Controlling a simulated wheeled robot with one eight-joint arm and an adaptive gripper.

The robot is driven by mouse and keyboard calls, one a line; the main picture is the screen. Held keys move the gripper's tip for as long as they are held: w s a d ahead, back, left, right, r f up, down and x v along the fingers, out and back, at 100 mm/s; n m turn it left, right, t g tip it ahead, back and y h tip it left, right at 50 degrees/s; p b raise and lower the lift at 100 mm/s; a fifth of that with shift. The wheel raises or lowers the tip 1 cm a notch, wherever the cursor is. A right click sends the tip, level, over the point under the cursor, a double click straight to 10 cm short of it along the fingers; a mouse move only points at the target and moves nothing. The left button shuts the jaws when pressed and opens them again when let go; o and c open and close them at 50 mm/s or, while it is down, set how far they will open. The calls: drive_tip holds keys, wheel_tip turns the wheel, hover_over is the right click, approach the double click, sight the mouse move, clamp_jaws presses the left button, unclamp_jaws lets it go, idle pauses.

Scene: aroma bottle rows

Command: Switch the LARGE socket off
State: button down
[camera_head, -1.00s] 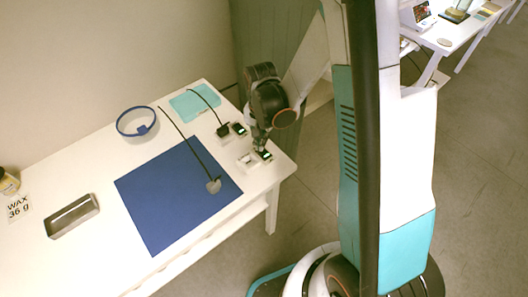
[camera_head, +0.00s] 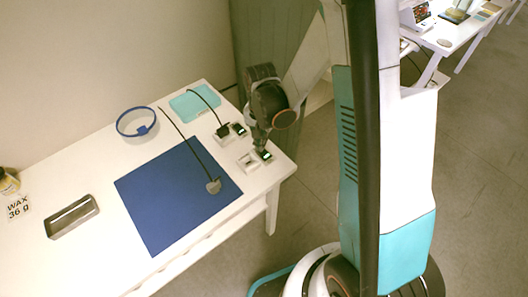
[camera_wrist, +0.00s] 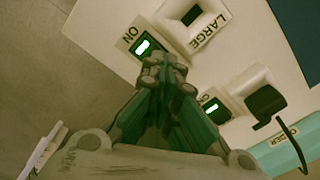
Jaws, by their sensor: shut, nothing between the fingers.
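In the wrist view the socket labelled LARGE (camera_wrist: 207,30) is at the top, its square outlet empty. Its rocker switch (camera_wrist: 143,47) is lit green beside the word ON. My gripper (camera_wrist: 165,68) is shut and empty, its fingertips just below and right of that switch in the picture; I cannot tell whether they touch the unit. In the head view my gripper (camera_head: 260,147) points down at the table's right end, close to the LARGE socket's white outlet (camera_head: 248,162) and dark switch (camera_head: 265,155).
A second socket with a black plug (camera_wrist: 266,103) has its own green-lit ON switch (camera_wrist: 212,107); its label is partly hidden. In the head view a blue mat (camera_head: 170,205), teal pad (camera_head: 190,104), blue ring (camera_head: 121,128) and metal tray (camera_head: 72,218) lie on the white table.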

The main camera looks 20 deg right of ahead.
drive_tip(key=shift+f+b, duration=1)
drive_tip(key=shift+f, duration=0.15)
idle(0.6)
drive_tip(key=shift+r, duration=0.15)
drive_tip(key=shift+r+p, duration=2.35)
drive_tip(key=shift+r, duration=1.05)
drive_tip(key=shift+r, duration=0.2)
drive_tip(key=s+r+n+t, duration=0.3)
drive_tip(key=s+r, duration=0.4)
drive_tip(key=r, duration=0.4)
drive_tip(key=s+r+n+t, duration=0.4)
drive_tip(key=s+r, duration=0.4)
drive_tip(key=r, duration=0.3)
drive_tip(key=shift+n, duration=0.7)
